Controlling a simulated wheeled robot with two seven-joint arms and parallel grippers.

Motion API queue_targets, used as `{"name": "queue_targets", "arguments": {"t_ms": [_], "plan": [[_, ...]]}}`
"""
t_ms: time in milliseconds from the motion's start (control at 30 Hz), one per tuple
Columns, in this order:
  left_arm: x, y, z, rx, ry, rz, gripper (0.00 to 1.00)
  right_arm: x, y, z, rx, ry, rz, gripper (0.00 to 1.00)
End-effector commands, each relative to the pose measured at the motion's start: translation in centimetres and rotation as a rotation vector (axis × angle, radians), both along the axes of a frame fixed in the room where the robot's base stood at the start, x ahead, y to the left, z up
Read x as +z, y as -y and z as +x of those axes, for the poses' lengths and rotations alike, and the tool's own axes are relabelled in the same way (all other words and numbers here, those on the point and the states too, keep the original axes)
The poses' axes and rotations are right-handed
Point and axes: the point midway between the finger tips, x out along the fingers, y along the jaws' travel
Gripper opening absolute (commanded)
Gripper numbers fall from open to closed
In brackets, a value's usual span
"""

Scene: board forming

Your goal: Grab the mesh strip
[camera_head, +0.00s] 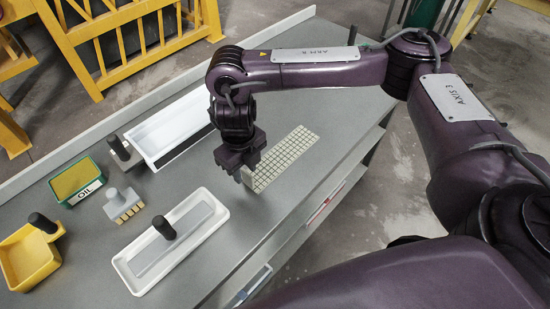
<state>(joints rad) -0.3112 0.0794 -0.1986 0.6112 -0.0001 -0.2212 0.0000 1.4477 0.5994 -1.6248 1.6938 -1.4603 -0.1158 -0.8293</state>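The mesh strip (286,156) is a pale, long strip with a dark grid, lying flat on the grey table towards its right side. My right gripper (243,178) points down at the strip's near left end and hides a little of that end. Its fingers look close to the strip's edge, but I cannot tell whether they touch it. The gap between the fingers is too small and dark to read. My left gripper is not in view.
On the grey table (165,189) stand a white tray (156,255) with a dark-handled tool, another white tray (148,133), a brush (122,203), an oil tin (77,181), a dark-handled grey block (122,152) and a yellow scoop (27,259). Table between strip and near tray is clear.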

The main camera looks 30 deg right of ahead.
Motion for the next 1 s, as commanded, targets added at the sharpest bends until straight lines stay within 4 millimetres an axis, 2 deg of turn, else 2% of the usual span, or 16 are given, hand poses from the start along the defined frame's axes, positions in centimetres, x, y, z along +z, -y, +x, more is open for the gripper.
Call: {"name": "queue_targets", "arguments": {"t_ms": [167,300,467,600,833,867,1000], "plan": [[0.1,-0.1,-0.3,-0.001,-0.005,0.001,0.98,-2.5,0.6,-0.1,-0.004,-0.005,0.0,0.33],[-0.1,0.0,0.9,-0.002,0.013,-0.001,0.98,-4.1,0.6,0.0,-0.003,-0.002,0.0,0.33],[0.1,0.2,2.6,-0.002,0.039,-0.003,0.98,-4.4,0.6,0.0,0.0,0.0,0.0,0.33],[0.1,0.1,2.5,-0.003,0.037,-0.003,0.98,-4.4,0.6,0.0,-0.001,0.0,0.0,0.33],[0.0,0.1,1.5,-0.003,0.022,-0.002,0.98,-4.4,0.6,0.0,-0.001,0.0,0.0,0.03],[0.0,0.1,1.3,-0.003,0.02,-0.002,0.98,-4.4,0.6,0.0,-0.001,0.0,0.0,0.0],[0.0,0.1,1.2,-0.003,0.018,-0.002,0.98,-4.3,0.6,0.0,-0.001,0.0,0.0,0.0]]}}
